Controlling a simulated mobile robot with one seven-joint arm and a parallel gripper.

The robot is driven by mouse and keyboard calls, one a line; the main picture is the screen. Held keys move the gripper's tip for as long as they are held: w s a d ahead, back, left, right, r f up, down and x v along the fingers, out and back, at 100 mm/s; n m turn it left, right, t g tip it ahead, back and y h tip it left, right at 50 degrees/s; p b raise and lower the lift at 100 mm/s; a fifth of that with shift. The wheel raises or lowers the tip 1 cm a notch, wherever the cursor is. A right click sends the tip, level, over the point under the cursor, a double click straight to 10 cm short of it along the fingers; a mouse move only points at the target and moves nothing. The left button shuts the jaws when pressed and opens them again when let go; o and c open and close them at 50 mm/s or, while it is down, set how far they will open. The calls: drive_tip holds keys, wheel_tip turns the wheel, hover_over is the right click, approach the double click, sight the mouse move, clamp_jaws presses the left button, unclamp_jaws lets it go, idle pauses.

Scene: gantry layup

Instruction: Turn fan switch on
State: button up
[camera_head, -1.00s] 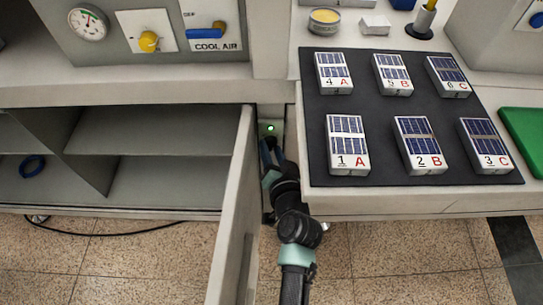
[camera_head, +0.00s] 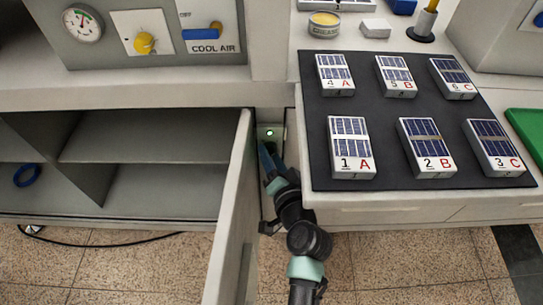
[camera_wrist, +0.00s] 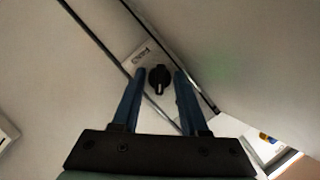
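A black rotary knob (camera_wrist: 159,80) with a pale pointer mark sits on a light label plate (camera_wrist: 140,57) in the wrist view. The lettering is too small to read, so I cannot confirm it is the fan switch. My gripper (camera_wrist: 158,76) is open, with one blue finger on each side of the knob and visible space between. I cannot tell how far the tips reach along it. In the head view my gripper (camera_head: 266,148) points into the narrow gap by the open cabinet door, just below a lit green lamp (camera_head: 269,133). The knob is hidden there.
The open cabinet door (camera_head: 232,205) stands close left of my arm. The table (camera_head: 400,205) with a dark mat (camera_head: 390,110) and several numbered blocks is close on the right. A yellow knob (camera_head: 144,43) and a blue COOL AIR handle (camera_head: 203,34) are on the upper left panel.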

drive_tip(key=v, duration=1.3)
drive_tip(key=shift+p, duration=0.4)
drive_tip(key=shift+a+r, duration=0.1)
